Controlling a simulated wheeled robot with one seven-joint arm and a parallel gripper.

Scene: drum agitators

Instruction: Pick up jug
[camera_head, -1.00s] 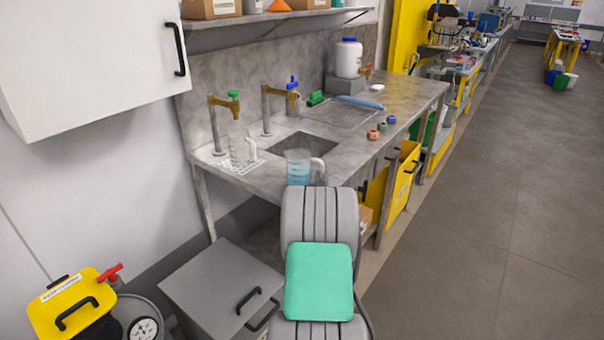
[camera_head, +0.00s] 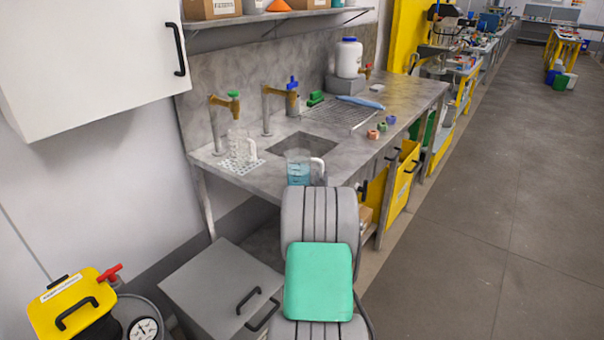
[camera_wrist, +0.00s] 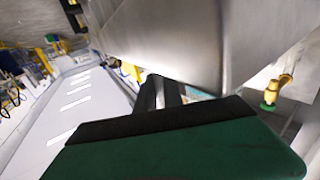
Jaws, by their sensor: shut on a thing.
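A clear jug with blue liquid (camera_head: 298,170) and a pale handle stands upright at the front edge of the grey bench, by the sink. My arm hides its lower part in the head view. In the wrist view the dark fingers of my gripper (camera_wrist: 160,92) are close together, shut on the jug, whose shape is hardly readable there. A pale, bluish patch shows beside the fingers. The head view does not show the gripper, which is behind my arm. A second clear jug (camera_head: 240,148) stands on a white perforated mat to the left.
Two taps, one green-topped (camera_head: 233,97) and one blue-topped (camera_head: 292,88), rise behind the sink (camera_head: 305,147). A wire rack (camera_head: 340,117) and small coloured pots (camera_head: 382,127) lie to the right. A white cabinet (camera_head: 90,60) hangs at upper left.

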